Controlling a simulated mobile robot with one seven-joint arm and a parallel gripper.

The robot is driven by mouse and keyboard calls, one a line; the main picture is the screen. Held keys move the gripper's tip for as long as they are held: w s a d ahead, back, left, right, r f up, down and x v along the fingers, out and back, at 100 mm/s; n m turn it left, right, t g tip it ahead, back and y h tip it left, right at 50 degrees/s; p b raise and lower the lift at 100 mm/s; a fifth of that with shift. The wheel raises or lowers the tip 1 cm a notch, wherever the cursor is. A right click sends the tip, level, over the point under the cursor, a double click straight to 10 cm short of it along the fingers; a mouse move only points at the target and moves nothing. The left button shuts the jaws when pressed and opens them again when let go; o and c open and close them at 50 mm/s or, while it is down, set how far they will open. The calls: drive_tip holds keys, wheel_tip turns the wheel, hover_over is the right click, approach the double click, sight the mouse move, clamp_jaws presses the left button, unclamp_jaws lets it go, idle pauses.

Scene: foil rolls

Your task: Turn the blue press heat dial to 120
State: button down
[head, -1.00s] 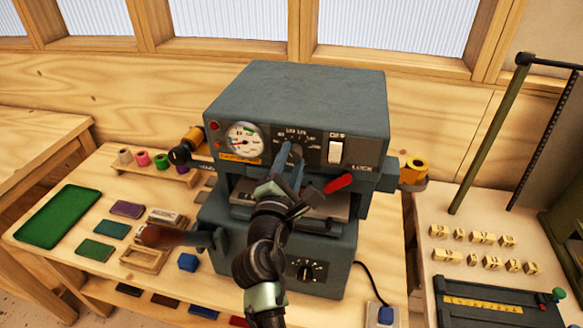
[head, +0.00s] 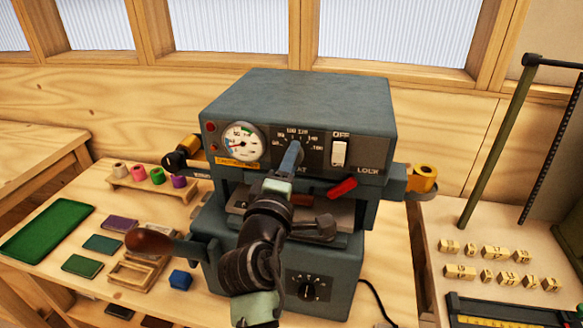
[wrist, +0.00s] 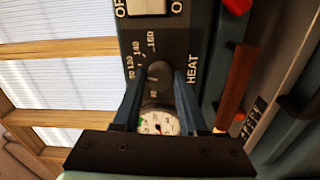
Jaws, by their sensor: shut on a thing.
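The blue-grey press (head: 300,95) stands on the wooden table, its control panel facing me. The heat dial sits mid-panel below a printed arc of numbers (head: 297,134). In the head view my fingers cover most of it. In the wrist view the dark heat dial (wrist: 159,72) lies between the two blue fingertips of my gripper (wrist: 159,82). My gripper (head: 291,150) is shut on the dial, with the fingers seen nearly edge-on in the head view. The 120, 140 and 160 marks show beside the dial in the wrist view. The dial's pointer cannot be made out clearly.
A round gauge (head: 241,141) is left of the dial. A lever with a brown knob (head: 148,241) sticks out left. A second dial (head: 308,290) is on the lower base.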

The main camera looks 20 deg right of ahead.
drive_tip(key=shift+m, duration=0.3)
drive_tip(key=shift+c, duration=2.2)
unclamp_jaws()
drive_tip(key=b+v, duration=0.2)
drive_tip(key=v, duration=1.1)
drive_tip(key=shift+b, duration=0.3)
